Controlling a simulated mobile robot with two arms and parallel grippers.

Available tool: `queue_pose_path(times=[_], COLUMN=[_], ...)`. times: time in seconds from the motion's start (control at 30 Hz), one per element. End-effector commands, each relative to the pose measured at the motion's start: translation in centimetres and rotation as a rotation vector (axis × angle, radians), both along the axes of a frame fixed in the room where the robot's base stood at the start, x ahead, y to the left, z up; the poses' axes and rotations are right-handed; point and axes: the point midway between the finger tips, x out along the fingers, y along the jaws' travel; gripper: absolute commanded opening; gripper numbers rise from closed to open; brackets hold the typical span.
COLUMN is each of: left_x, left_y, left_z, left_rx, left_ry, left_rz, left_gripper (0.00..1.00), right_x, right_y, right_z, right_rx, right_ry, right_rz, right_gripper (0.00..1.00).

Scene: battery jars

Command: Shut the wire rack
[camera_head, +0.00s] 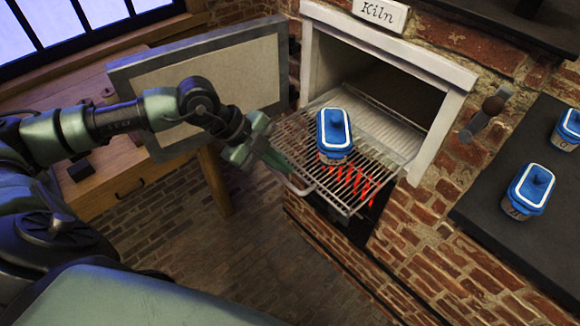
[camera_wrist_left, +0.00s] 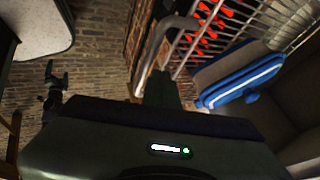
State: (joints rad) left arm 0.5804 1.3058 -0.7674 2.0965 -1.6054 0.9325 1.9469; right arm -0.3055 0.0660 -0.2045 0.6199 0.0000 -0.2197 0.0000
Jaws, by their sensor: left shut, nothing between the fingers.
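The wire rack (camera_head: 295,150) is slid out of the kiln (camera_head: 308,75) mouth, over glowing red bars. A blue-lidded jar (camera_head: 334,138) stands upright on it. The rack's curved metal handle (camera_head: 299,187) is at its front left. My left gripper (camera_head: 284,170) is shut and empty beside the rack's front edge, close to the handle; I cannot tell whether they touch. In the left wrist view, the handle (camera_wrist_left: 158,45) rises just beyond my fingers, with the rack (camera_wrist_left: 222,22) and blue lid (camera_wrist_left: 240,82) to the right.
The kiln door (camera_head: 225,85) stands swung open at the left, behind my left arm. Two more blue-lidded jars, one nearer (camera_head: 531,190) and one farther (camera_head: 567,128), stand on the dark counter (camera_head: 492,215) at the right. A wooden desk (camera_head: 105,190) is at the left. Brick floor is clear below.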

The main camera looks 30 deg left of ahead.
Motion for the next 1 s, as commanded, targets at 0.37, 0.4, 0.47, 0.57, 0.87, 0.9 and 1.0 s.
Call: queue_pose_path(times=[0.37,0.4,0.47,0.57,0.87,0.9,1.0], left_x=[0.9,0.9,0.9,0.9,2.1,2.6,4.2], left_y=[-1.5,-1.5,-1.5,-1.5,-2.0,-2.2,-2.9], left_z=[-2.3,-2.4,-2.4,-2.3,-2.3,-2.3,-2.3], left_rx=[0.0,-0.001,-0.001,-0.002,-0.005,-0.005,-0.007], left_ry=[-0.001,0.0,0.0,0.0,-0.002,-0.002,-0.004], left_rz=[0.0,0.001,0.001,0.001,0.0,0.0,0.0], left_gripper=[0.0,0.0,0.0,0.0,0.0,0.0,0.0], right_x=[0.4,0.4,0.4,0.5,0.5,0.5,0.5], right_y=[-1.4,-1.4,-1.5,-1.5,-1.5,-1.4,-1.4], right_z=[0.6,0.6,0.6,0.6,0.5,0.4,0.2], right_rx=[-0.017,-0.018,-0.018,-0.017,-0.017,-0.017,-0.017], right_ry=[-0.004,-0.004,-0.004,-0.005,-0.006,-0.006,-0.006], right_rz=[0.001,0.0,-0.001,-0.001,-0.001,-0.001,-0.001], right_gripper=[0.98,0.98,0.98,0.98,0.98,0.98,0.98])
